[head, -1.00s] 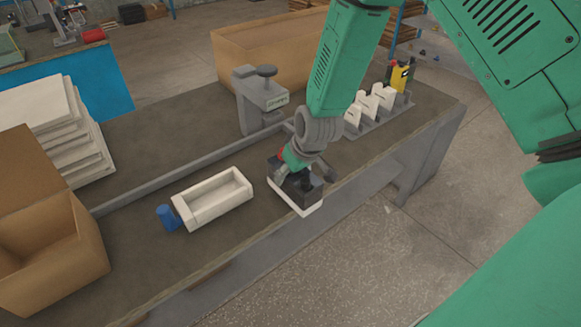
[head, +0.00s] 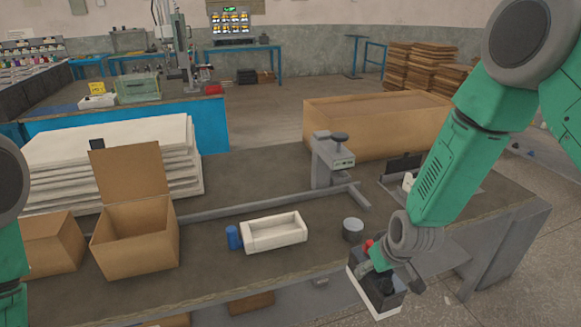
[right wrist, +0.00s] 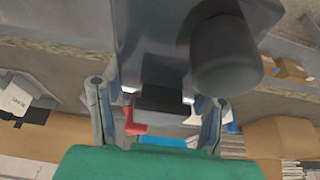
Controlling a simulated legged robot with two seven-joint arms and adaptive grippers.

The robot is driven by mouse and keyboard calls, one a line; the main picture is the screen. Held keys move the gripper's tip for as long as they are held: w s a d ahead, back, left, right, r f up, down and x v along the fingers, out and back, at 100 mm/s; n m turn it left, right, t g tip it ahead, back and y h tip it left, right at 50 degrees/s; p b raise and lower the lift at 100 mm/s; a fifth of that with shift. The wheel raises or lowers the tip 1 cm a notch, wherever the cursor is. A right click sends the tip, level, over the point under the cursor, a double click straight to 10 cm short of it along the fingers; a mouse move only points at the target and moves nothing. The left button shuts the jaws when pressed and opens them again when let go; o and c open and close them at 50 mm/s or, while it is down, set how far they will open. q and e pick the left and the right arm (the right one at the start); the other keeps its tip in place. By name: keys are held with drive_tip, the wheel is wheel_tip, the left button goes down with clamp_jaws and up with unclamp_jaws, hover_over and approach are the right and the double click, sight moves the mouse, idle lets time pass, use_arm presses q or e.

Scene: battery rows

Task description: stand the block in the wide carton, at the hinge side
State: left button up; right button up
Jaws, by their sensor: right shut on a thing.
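The block (head: 372,300), dark with a pale lower edge, is in my right gripper (head: 384,284), held at the bench's front edge at the right. In the right wrist view, a grey body (right wrist: 150,45) lies between the two fingers of my right gripper (right wrist: 158,108). A brown carton (head: 137,243) with one flap (head: 127,172) raised at its back stands on the left of the bench, far from the block.
A white tray (head: 274,235), a blue cylinder (head: 233,238) and a grey cylinder (head: 353,228) stand between block and cartons. A grey clamp-like fixture (head: 330,163), a rail (head: 255,204) and a large carton (head: 375,120) are behind. White sheets (head: 105,150) are stacked back left.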

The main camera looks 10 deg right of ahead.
sight(363, 288)
drive_tip(key=shift+s+a+r, duration=0.1)
drive_tip(key=shift+a, duration=0.3)
drive_tip(key=s+a+b, duration=0.4)
drive_tip(key=shift+s+r, duration=0.1)
drive_tip(key=shift+s, duration=0.1)
drive_tip(key=s+a+m+b, duration=0.1)
drive_tip(key=s+a+b, duration=0.1)
drive_tip(key=s, duration=0.5)
drive_tip(key=shift+a+r+b, duration=0.15)
drive_tip(key=shift+r+b, duration=0.25)
drive_tip(key=shift+b, duration=0.2)
